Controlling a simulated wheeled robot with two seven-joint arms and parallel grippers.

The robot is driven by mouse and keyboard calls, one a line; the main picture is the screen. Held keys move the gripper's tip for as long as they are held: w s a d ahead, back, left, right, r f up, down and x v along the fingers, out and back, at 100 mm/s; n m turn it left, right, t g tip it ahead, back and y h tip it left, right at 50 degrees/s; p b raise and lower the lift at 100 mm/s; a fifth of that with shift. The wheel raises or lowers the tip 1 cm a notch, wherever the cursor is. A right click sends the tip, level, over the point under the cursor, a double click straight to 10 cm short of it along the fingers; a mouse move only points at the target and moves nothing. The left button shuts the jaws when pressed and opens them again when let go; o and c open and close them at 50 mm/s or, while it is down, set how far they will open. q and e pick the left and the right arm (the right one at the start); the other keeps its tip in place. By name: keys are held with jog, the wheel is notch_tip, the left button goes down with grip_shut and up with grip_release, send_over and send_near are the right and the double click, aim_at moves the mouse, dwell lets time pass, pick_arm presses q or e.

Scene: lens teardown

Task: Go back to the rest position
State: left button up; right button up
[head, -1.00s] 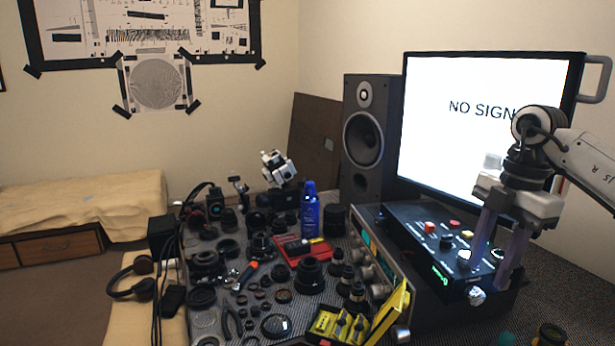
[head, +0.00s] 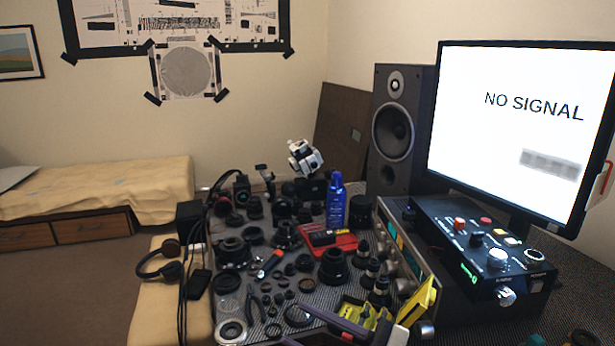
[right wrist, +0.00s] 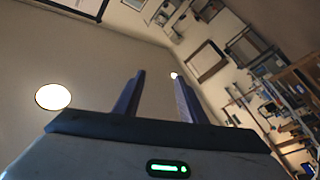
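My right gripper (head: 296,324) shows at the bottom edge of the head view, over the front of the table, with its purple fingers pointing left. One finger is mostly cut off by the frame edge. In the right wrist view, the two fingers of this gripper (right wrist: 159,76) stand apart with nothing between them. That camera looks at the wall and room, not at the table. My left gripper is in neither view.
A black control box (head: 478,250), a monitor (head: 515,150) and a speaker (head: 398,140) stand at the right. Headphones (head: 162,268) lie at the left.

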jog(key=s+d+f+m+t+h, duration=0.2)
jog(key=d+f+m+t+h, duration=0.1)
jog(key=d+f+m+h, duration=0.35)
jog(key=s+d+f+m+t+h, duration=0.2)
jog(key=d+f+m+t+h, duration=0.3)
jog(key=f+m, duration=0.4)
jog(key=s+d+f+m+g+h, duration=0.1)
jog(key=s+f+g, duration=0.3)
jog(key=s+f, duration=0.4)
jog(key=s+d+f+m+g+h, duration=0.1)
jog(key=s+d+f+g+h, duration=0.2)
jog(key=s+f, duration=0.5)
jog(key=shift+s+d+f+g+h, duration=0.2)
jog(key=shift+s+d+g+h, duration=0.2)
jog(key=shift+s+d, duration=0.25)
jog(key=shift+a, duration=0.1)
